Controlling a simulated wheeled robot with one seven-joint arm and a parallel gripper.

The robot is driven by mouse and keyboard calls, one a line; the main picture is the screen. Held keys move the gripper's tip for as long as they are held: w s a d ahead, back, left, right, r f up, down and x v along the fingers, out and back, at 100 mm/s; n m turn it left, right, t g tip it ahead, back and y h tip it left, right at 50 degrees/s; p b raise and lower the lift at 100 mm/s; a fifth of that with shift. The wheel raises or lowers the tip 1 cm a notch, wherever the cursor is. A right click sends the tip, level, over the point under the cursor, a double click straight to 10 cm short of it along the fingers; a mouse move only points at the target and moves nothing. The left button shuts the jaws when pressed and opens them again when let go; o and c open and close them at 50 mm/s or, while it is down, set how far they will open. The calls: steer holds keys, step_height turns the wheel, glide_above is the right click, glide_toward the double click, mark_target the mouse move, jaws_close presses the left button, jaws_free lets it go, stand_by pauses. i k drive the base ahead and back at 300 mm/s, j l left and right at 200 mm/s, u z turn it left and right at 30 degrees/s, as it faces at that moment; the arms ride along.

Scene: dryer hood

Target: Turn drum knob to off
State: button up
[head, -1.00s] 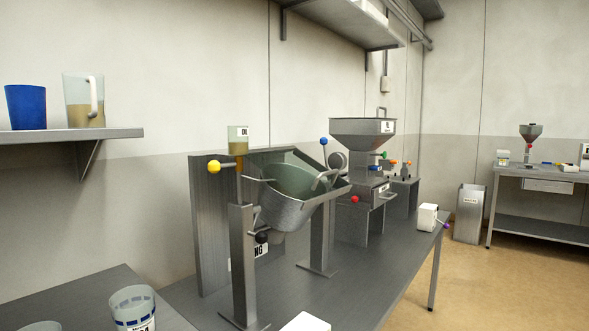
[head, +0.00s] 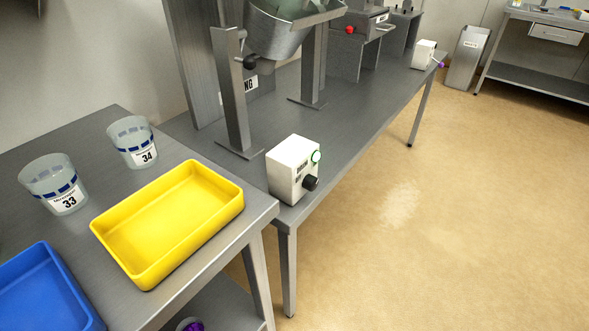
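A white control box (head: 289,168) stands near the front edge of the grey metal bench, left of the middle of the head view. A black knob (head: 310,183) sits low on its right-hand face, with a green-ringed round button or light (head: 316,156) above it. The knob's setting is too small to read. Small labels on the box are not legible. The metal drum (head: 285,35) hangs in its stand behind the box, cut off by the top of the view. My gripper is not in view.
A yellow tray (head: 172,262), a blue tray (head: 45,292) and two beakers marked 33 (head: 50,187) and 34 (head: 132,145) stand on the left table. A second white box (head: 423,54) is at the bench's far end. The floor (head: 430,210) in front is clear.

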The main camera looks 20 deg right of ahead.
mark_target(310, 182)
steer(key=i+l, duration=0.1)
steer(key=l, duration=0.2)
steer(key=i+l, duration=0.15)
steer(key=l, duration=0.2)
steer(key=i+l, duration=0.1)
steer(key=l, duration=0.2)
steer(key=i+l, duration=0.1)
steer(key=l, duration=0.25)
steer(key=u, duration=0.05)
